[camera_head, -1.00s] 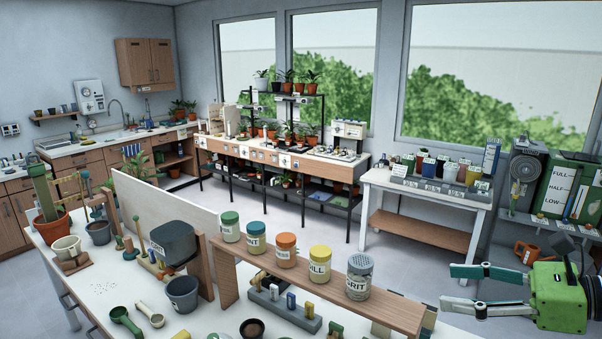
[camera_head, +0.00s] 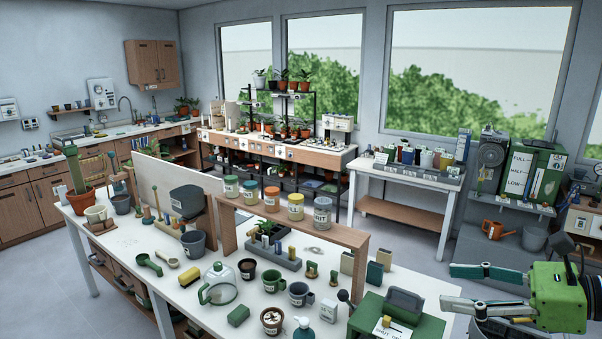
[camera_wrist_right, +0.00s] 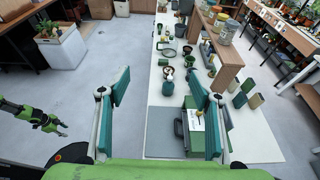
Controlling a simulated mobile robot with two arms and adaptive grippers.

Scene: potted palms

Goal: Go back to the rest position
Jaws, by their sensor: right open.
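My right gripper (camera_head: 462,287) is at the right edge of the head view, with its two long teal-padded fingers spread apart. Nothing is between them. In the right wrist view the same fingers (camera_wrist_right: 160,100) stand wide apart, above and in front of the white worktable's end, with floor to the left. A green and black arm end, which looks like my left gripper (camera_wrist_right: 48,120), shows small at the left of that view, over the floor. Its jaws are too small to judge. The left gripper does not show in the head view.
A white side table (camera_head: 412,180) stands behind. Grey floor (camera_head: 70,285) is clear at left.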

